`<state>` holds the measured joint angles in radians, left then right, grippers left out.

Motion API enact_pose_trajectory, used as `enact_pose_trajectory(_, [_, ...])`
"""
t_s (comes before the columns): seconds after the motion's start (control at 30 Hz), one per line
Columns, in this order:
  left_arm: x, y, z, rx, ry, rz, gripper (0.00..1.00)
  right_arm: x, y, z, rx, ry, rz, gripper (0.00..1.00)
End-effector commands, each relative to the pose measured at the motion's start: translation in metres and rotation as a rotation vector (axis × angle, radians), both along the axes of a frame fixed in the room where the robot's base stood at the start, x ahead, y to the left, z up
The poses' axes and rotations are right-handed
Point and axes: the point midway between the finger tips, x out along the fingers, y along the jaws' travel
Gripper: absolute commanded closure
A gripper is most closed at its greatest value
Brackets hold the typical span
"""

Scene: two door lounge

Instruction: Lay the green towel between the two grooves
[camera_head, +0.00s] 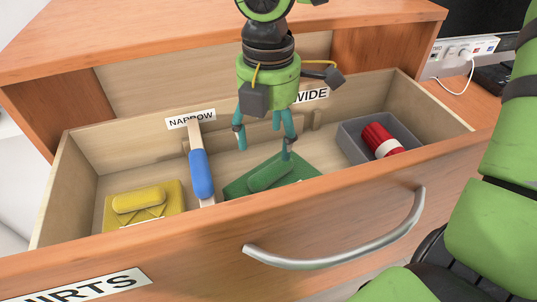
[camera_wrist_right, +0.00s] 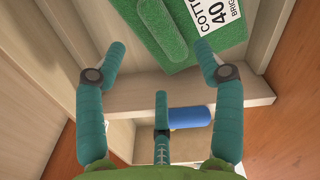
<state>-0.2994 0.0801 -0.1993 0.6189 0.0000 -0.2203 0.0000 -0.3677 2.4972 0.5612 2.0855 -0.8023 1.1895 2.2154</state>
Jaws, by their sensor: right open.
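The green towel (camera_head: 245,186) lies folded on the drawer floor, right of a pale divider with a blue grip (camera_head: 201,174). A raised green roll is on top of it. The wrist view shows the towel (camera_wrist_right: 172,38) with a white cotton label. My right gripper (camera_head: 264,148) is open and empty just above the towel, its fingers partly covering it. The divider stands at the groove labelled NARROW (camera_head: 190,119); another groove holder (camera_head: 317,119) is under the WIDE label (camera_head: 312,95). The towel sits roughly between these two. My left gripper is not in view.
The open drawer (camera_head: 75,185) has a metal handle (camera_head: 345,248) on its front. A yellow folded cloth (camera_head: 172,200) lies left of the divider. A grey box (camera_head: 358,146) with a red roll (camera_head: 380,139) stands at the right. The cabinet top overhangs behind.

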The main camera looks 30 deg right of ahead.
Motion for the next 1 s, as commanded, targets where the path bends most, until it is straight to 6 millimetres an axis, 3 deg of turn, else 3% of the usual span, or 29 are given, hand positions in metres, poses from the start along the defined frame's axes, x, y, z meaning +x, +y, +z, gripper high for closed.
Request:
enact_pose_trajectory(0.1, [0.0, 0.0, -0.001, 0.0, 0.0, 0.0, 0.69, 0.001, 0.0, 0.023, 0.0, -0.004, -0.001, 0.31])
enact_pose_trajectory(0.3, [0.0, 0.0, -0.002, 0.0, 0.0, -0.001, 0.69, 0.0, 0.0, 0.043, 0.0, 0.001, -0.001, 0.31])
enact_pose_trajectory(0.87, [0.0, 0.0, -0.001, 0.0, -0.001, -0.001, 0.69, 0.001, 0.0, 0.047, 0.009, -0.001, -0.001, 0.31])
enact_pose_trajectory(1.0, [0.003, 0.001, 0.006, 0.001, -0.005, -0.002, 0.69, 0.019, -0.005, 0.06, 0.145, -0.043, -0.016, 0.31])
